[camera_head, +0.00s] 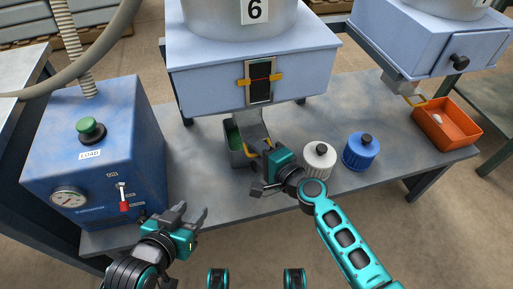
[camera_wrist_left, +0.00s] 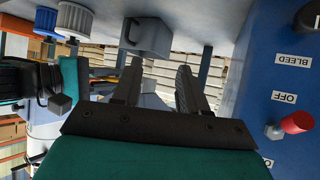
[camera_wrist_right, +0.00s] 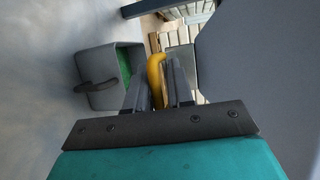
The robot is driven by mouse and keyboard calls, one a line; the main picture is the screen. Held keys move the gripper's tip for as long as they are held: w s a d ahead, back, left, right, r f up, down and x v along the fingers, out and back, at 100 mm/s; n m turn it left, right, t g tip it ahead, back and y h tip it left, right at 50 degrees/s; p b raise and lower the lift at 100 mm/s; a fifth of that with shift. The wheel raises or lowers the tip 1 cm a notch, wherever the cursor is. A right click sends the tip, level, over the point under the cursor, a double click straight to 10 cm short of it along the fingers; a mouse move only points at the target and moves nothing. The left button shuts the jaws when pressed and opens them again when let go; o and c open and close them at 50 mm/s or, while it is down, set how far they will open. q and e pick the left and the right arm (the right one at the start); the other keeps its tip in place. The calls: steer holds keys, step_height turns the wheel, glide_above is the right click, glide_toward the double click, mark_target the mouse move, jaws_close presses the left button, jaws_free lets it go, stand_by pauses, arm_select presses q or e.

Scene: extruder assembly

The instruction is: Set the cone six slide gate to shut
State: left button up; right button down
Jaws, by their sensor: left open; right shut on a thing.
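The cone six hopper, marked 6 (camera_head: 254,10), stands on a pale blue housing (camera_head: 205,90) with a grey outlet chute (camera_head: 250,124) below it. The slide gate's yellow handle (camera_wrist_right: 155,70) shows in the right wrist view. My right gripper (camera_wrist_right: 160,92) is shut on this handle; in the head view the gripper (camera_head: 262,147) is just below the chute and partly hides it. How far the gate plate is in is hidden.
A grey bin with green inside (camera_head: 234,143) stands under the chute. White (camera_head: 319,160) and blue (camera_head: 361,151) lidded jars stand to the right. The blue LOAD box (camera_head: 95,165) is at left, and an orange tray (camera_head: 445,128) is at far right.

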mark_target(252, 132)
steer(key=shift+s+f, duration=0.1)
steer(key=shift+f, duration=0.15)
steer(key=w+b, duration=0.1)
steer(key=w, duration=0.1)
steer(key=w+a+b, duration=0.1)
steer(key=w, duration=0.1)
steer(key=shift+w+f, duration=0.15)
steer(key=shift+w, duration=0.05)
steer(key=shift+w+a, duration=0.1)
steer(key=shift+w, duration=0.25)
arm_select(q)
steer(key=shift+d+f, duration=0.25)
steer(key=shift+f, duration=0.25)
arm_select(e)
steer(key=shift+r, duration=0.2)
steer(key=c, duration=1.2)
jaws_free()
steer(key=shift+w, duration=0.15)
arm_select(q)
steer(key=shift+w, duration=0.15)
